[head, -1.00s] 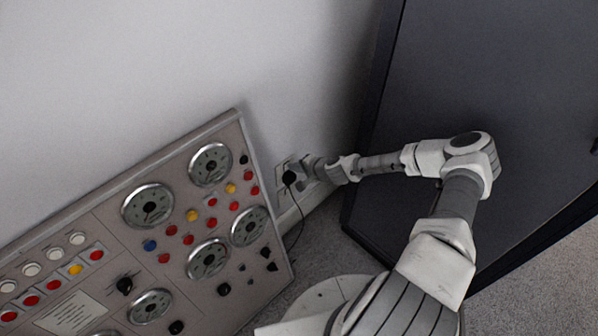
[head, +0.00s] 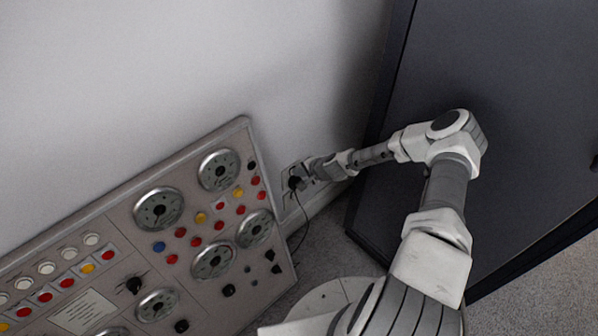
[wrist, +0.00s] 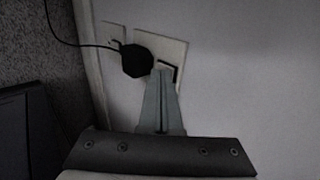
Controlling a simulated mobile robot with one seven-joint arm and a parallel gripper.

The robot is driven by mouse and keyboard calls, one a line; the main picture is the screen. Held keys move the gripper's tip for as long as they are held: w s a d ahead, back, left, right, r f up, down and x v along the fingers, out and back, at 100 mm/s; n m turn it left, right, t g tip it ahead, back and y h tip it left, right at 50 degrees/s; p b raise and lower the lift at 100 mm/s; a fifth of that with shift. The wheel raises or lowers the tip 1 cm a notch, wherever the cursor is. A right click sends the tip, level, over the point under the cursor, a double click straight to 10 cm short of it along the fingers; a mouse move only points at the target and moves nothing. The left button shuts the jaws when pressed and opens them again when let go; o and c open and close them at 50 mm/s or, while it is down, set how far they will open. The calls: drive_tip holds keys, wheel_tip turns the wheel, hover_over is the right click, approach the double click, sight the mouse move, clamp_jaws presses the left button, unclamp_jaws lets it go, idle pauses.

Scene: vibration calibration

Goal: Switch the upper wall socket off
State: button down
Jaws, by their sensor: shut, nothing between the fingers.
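The upper wall socket shows in the wrist view as a pale plate (wrist: 178,50) with a dark rectangular switch (wrist: 174,68). A black plug (wrist: 136,60) with a cable sits at its left side, and it also shows in the head view (head: 295,183). My gripper (wrist: 162,72) is shut and empty. Its fingertips are in front of the plate, between the plug and the switch, and overlap part of the switch. I cannot tell whether they touch it. In the head view my gripper (head: 305,173) is close to the wall by the plug, and its fingertips are hard to make out.
A second pale plate (wrist: 112,31) lies left of the socket in the wrist view. A control panel (head: 110,212) with gauges and buttons stands left of my arm. A large dark cabinet (head: 500,90) stands at the right. The wall above is clear.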

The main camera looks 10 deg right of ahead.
drive_tip(key=shift+r+p, duration=0.4)
drive_tip(key=shift+r, duration=0.4)
